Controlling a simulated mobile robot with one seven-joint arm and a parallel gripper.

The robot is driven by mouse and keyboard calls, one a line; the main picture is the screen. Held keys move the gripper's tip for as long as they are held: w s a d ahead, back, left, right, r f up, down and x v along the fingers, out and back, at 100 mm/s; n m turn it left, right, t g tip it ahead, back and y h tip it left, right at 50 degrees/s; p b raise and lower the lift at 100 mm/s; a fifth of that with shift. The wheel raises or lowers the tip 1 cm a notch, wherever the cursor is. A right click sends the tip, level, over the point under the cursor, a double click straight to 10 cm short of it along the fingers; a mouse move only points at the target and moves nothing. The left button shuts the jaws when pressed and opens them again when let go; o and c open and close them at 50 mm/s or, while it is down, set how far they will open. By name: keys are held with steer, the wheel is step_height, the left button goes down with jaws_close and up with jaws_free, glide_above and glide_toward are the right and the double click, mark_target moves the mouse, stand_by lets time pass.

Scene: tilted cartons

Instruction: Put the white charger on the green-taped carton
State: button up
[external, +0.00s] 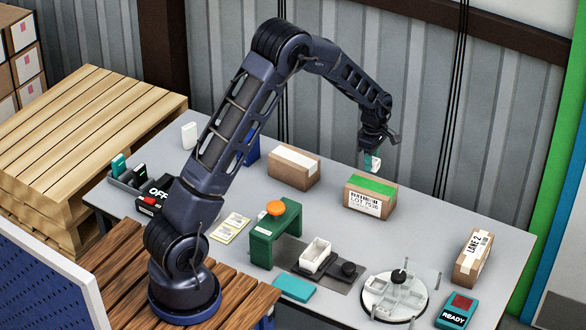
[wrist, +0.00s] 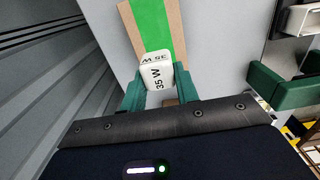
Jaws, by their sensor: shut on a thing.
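The white charger (wrist: 156,72), marked 35 W, sits between the green fingers of my gripper (wrist: 158,88) in the wrist view. My gripper (external: 372,160) is shut on it and holds the charger (external: 375,166) in the air in the external view. The green-taped carton (external: 370,196) is a brown box with a green strip along its top and a white label on its front. The charger is above this carton, apart from its top. In the wrist view the carton (wrist: 177,22) lies beyond the charger, partly hidden by it and the fingers.
A carton with pale tape (external: 293,168) stands to the left, and another labelled carton (external: 472,258) to the right. A green bench-like stand (external: 262,246) with an orange knob and a round clear-walled tray (external: 393,297) are nearer the front. A white block (external: 189,135) stands at the back left.

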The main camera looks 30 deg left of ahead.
mark_target(369, 184)
steer(key=shift+f, duration=3.05)
steer(key=shift+f, duration=0.15)
steer(key=o, duration=1)
